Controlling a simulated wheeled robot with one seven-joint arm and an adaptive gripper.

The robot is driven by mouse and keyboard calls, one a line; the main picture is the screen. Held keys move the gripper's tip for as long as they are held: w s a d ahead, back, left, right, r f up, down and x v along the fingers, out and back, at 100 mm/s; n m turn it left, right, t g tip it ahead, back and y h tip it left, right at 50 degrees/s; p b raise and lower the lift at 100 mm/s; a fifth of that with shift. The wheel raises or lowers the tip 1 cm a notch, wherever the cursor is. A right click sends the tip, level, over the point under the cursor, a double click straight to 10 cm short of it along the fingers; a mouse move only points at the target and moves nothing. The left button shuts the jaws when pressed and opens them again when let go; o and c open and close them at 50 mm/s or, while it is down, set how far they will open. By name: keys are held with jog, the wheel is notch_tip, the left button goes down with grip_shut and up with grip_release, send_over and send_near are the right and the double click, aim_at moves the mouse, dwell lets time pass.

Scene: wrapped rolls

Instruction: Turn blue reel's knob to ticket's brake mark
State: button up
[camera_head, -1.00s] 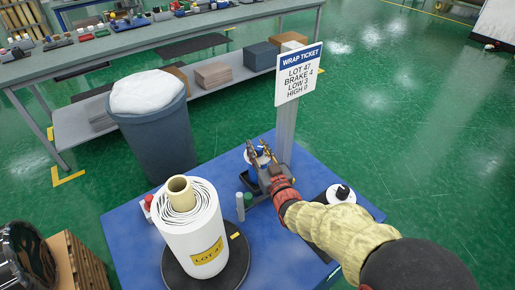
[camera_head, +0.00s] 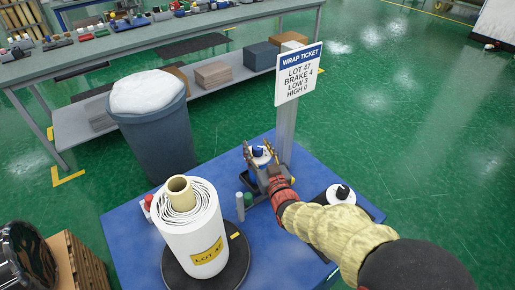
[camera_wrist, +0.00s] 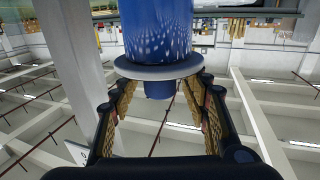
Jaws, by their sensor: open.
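The wrap ticket (camera_head: 298,74) stands on a post and reads LOT 47, BRAKE 4, LOW 3, HIGH 0. The blue reel's knob (camera_head: 258,151) shows above a pale disc beside the post. My gripper (camera_head: 261,146) is open, its fingers on either side of the knob. In the wrist view, the speckled blue reel (camera_wrist: 157,30) meets a grey disc (camera_wrist: 157,70), and the blue knob (camera_wrist: 160,89) sticks out between my open fingers (camera_wrist: 170,95). A gap shows on both sides of the knob. No brake marks on the disc are legible.
A white wrapped roll (camera_head: 190,235) labelled LOT 47 stands on a dark turntable at the left of the blue table (camera_head: 130,235). Small tubes (camera_head: 240,207) stand near my gripper. A white disc with a black knob (camera_head: 342,191) lies right, beside my forearm. A grey bin (camera_head: 155,140) stands behind.

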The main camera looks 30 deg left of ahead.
jog(key=v, duration=1.2)
dwell(0.3)
